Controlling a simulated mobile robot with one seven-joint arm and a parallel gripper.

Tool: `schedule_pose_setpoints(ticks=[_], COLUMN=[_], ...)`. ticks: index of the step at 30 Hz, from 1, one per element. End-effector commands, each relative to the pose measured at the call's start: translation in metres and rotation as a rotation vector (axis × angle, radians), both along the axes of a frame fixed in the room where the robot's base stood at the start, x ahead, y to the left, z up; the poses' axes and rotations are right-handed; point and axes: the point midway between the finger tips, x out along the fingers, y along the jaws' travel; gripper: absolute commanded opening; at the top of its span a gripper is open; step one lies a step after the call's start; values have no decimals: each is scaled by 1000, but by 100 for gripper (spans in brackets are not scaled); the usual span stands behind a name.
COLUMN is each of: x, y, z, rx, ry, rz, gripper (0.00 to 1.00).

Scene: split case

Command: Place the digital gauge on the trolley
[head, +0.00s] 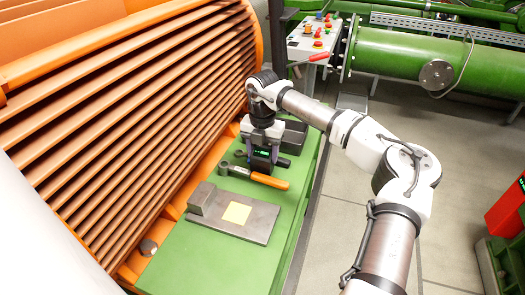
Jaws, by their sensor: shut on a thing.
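The digital gauge (262,155) is a dark block with a small lit green display. My gripper (262,142) is above it, pointing down, with its jaws shut on the gauge's upper part. The gauge is over the far part of a long green top (190,262), among tools. I cannot tell whether its underside touches that top. The green top runs along the orange ribbed casing; whether it is the trolley I cannot tell. My wrist and jaws hide part of the gauge.
An orange-handled tool (268,181) lies just in front of the gauge. A black box (293,136) stands behind it. A grey steel plate (258,220) with a yellow note lies nearer. A red device (508,212) stands at the right edge. Grey floor (345,225) is clear between.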

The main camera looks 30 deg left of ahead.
Motion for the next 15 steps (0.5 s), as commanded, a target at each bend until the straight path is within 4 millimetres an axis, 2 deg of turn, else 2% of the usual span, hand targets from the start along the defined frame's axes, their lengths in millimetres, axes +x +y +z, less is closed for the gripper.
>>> schedule_pose_setpoints(ticks=[4, 5, 9, 15], x=[0, 0, 0, 0], y=[0, 0, 0, 0], z=[-4, -3, -3, -3], rx=[0, 0, 0, 0], ry=[-1, 0, 0, 0], rz=[0, 0, 0, 0], gripper=[27, 59, 77, 78])
